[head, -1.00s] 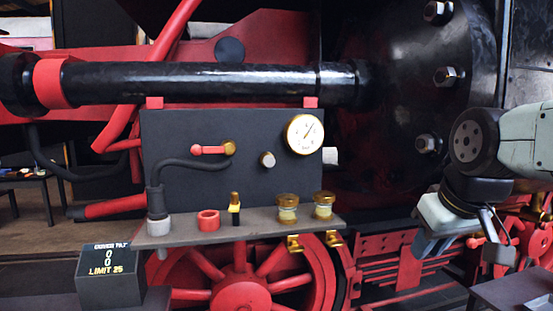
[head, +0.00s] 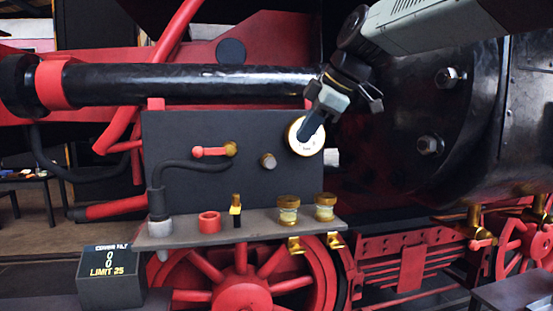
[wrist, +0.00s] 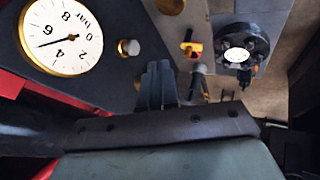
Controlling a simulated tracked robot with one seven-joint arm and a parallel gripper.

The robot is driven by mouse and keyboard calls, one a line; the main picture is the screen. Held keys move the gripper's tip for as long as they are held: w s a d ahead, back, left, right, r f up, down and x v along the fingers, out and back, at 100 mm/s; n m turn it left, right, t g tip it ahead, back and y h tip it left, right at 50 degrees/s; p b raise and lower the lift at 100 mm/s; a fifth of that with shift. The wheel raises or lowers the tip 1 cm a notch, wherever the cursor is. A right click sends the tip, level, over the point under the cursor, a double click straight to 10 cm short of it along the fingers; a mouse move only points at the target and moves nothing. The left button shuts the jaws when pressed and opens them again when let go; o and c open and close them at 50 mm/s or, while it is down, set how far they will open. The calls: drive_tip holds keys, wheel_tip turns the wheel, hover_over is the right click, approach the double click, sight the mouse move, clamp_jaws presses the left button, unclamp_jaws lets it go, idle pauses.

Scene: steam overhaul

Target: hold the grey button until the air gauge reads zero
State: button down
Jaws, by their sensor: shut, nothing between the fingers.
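The grey button (head: 268,160) is a small round knob on the dark panel (head: 200,140); in the wrist view the button (wrist: 128,47) shows left of my fingertips. The white air gauge (head: 293,137), brass-rimmed, is at the panel's upper right. In the wrist view the gauge (wrist: 75,60) shows its needle between 4 and 6 bar. My gripper (head: 306,137) is shut and empty, pointing down in front of the gauge and hiding part of it in the head view. In the wrist view its fingertips (wrist: 158,68) are apart from the button.
A red-handled lever (head: 210,151) and a black hose (head: 185,165) are left of the button. A shelf (head: 265,229) below holds a red ring (head: 209,221), a brass-topped fitting (head: 235,207) and two brass-capped jars (head: 288,209). A sign box (head: 110,278) reads LIMIT 25.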

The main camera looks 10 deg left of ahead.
sight(270, 163)
drive_tip(key=shift+w+a+r+n, duration=0.2)
drive_tip(key=shift+a+r+n, duration=0.1)
drive_tip(key=shift+a+n, duration=0.15)
drive_tip(key=x, duration=0.9)
drive_tip(key=shift+w+a+f, duration=0.1)
drive_tip(key=shift+a+f, duration=0.15)
drive_tip(key=shift+f, duration=0.05)
drive_tip(key=shift+w+a, duration=0.25)
drive_tip(key=shift+w, duration=0.4)
drive_tip(key=shift+w+a, duration=0.2)
drive_tip(key=shift+w, duration=0.45)
drive_tip(key=shift+w+a, duration=0.25)
drive_tip(key=shift+w, duration=0.45)
drive_tip(key=shift+w, duration=0.1)
